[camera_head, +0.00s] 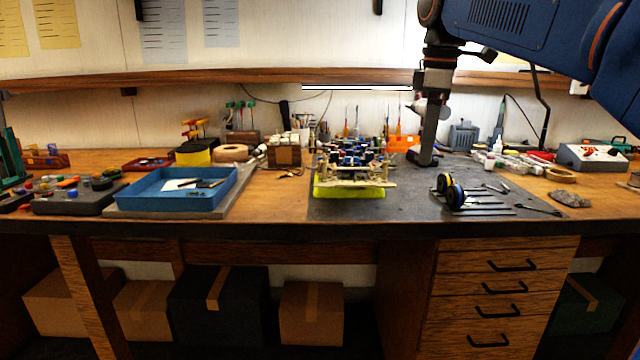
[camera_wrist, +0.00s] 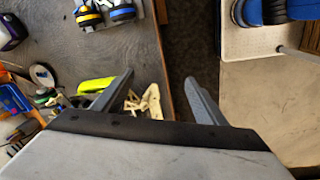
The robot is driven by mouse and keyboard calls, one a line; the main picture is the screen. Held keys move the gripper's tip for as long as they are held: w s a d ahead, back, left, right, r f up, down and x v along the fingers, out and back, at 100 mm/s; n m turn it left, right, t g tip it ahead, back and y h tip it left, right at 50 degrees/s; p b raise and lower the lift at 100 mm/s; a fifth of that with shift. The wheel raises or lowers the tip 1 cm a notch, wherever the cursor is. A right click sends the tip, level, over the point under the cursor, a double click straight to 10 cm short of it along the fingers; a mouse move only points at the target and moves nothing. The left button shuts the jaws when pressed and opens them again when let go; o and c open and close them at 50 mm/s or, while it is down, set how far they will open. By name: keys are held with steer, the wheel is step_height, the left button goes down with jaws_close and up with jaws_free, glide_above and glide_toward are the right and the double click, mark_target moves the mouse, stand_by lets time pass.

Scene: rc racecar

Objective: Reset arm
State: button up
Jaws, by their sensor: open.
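My gripper (camera_head: 425,155) hangs from my blue arm at the right of the head view, fingers down. In the wrist view its two grey fingers (camera_wrist: 160,78) stand apart with nothing held between them. The bench's front edge and a dark strip of floor show below and between them. The RC car chassis (camera_head: 352,170) sits on a yellow-green stand (camera_head: 350,192) on the grey mat, left of my gripper in the head view. Part of the cream chassis (camera_wrist: 150,101) and the stand (camera_wrist: 97,85) show beside the left finger in the wrist view.
Wheels (camera_head: 453,192) and several tools lie on the mat at the right. A blue tray (camera_head: 180,206) with small parts lies to the left. An orange bin (camera_head: 402,144) and bottles (camera_head: 497,145) stand farther back. A shelf (camera_head: 250,76) runs along the wall.

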steer(key=s+d+f+m+t, duration=0.1)
steer(key=s+f+m, duration=0.3)
steer(key=s+f, duration=0.5)
steer(key=s+d+f+m+t, duration=0.1)
steer(key=s+d+f+m, duration=0.2)
steer(key=s+f, duration=0.6)
steer(key=s+d+f+m+t, duration=0.1)
steer(key=s+d+f+m, duration=0.2)
steer(key=s+f+m, duration=0.4)
step_height(320, 180, down, 8)
steer(key=shift+s+f, duration=0.2)
steer(key=shift+s, duration=0.7)
steer(key=shift+c, duration=0.3)
